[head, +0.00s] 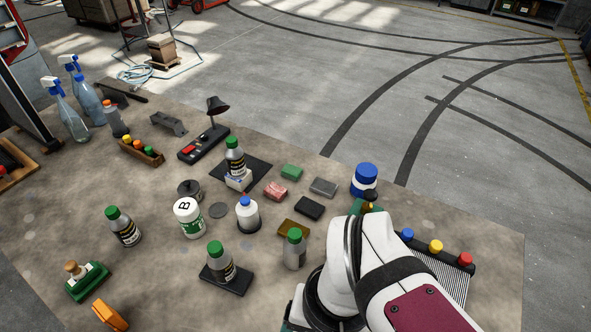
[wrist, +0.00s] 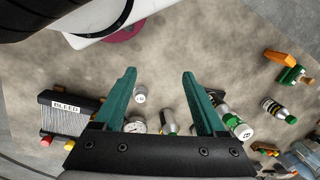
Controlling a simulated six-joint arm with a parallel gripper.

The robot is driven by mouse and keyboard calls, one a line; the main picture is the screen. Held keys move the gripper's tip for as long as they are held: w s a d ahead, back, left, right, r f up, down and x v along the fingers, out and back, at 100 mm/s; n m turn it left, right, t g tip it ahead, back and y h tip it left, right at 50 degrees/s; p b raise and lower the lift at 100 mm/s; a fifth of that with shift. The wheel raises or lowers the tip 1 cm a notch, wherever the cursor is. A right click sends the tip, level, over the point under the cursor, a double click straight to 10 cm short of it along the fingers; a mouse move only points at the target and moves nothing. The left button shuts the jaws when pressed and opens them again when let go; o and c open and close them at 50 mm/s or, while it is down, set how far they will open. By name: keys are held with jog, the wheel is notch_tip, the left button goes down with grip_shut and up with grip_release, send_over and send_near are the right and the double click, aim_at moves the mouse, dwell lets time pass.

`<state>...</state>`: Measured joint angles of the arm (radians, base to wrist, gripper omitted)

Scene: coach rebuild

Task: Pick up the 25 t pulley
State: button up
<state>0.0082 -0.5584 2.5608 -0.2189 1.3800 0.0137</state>
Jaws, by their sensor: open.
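No thing with a readable 25 t mark shows, so I cannot tell for certain which thing is the pulley. A dark round piece with a raised middle (head: 189,188) stands behind the white tub marked B in the head view and could be it. A small white-grey cylinder (wrist: 140,94) and a round dial-like thing (wrist: 134,125) show between the fingers, farther back. In the head view my arm hides most of the gripper.
Green-capped bottles (head: 125,227) stand around the table (head: 60,200), one on a dark pad (head: 227,280). A finned block labelled BLEED (wrist: 65,112) lies left of my gripper.

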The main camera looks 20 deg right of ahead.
jog(key=w+a+f+n+g+h, duration=0.1)
jog(key=w+a+f+n+h, duration=0.3)
jog(key=w+f+n+h, duration=0.5)
jog(key=w+a+f+n+h, duration=0.3)
jog(key=f+n+h, duration=0.25)
jog(key=n, duration=0.75)
jog(key=shift+n+h, duration=0.3)
jog(key=shift+h, duration=0.05)
jog(key=x, duration=1)
jog(key=w+x, duration=0.1)
jog(key=x, duration=0.4)
jog(key=shift+w+d, duration=0.1)
grip_shut()
